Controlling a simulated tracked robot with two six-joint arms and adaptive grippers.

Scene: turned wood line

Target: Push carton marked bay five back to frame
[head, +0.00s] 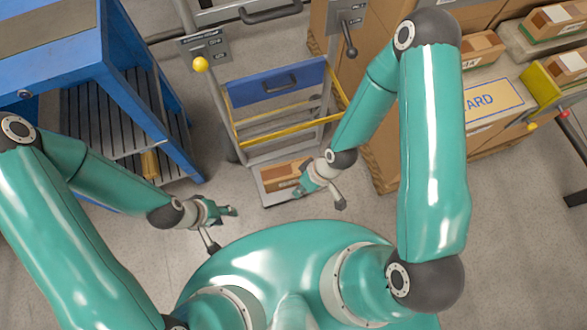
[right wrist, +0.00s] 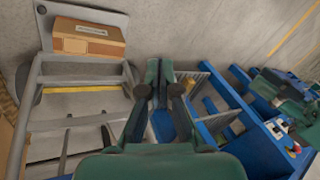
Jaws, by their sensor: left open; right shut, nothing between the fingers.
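A brown carton (head: 284,176) lies on the low grey platform at the foot of a grey upright frame (head: 270,153). The right wrist view shows the carton (right wrist: 88,38) with a pale label too small to read. My right gripper (head: 299,191) is shut and empty, close to the carton's right end; in the head view it covers part of that end. I cannot tell whether they touch. In the right wrist view the closed fingers (right wrist: 160,70) stand to the right of the carton. My left gripper (head: 230,211) is open and empty, left of the platform.
A blue bench (head: 130,95) with slatted shelf stands left. The frame carries a blue panel (head: 275,84), yellow bars and a yellow knob (head: 200,64). Large cartons (head: 492,105) and shelving stand right. Grey floor (head: 520,230) is clear at the lower right.

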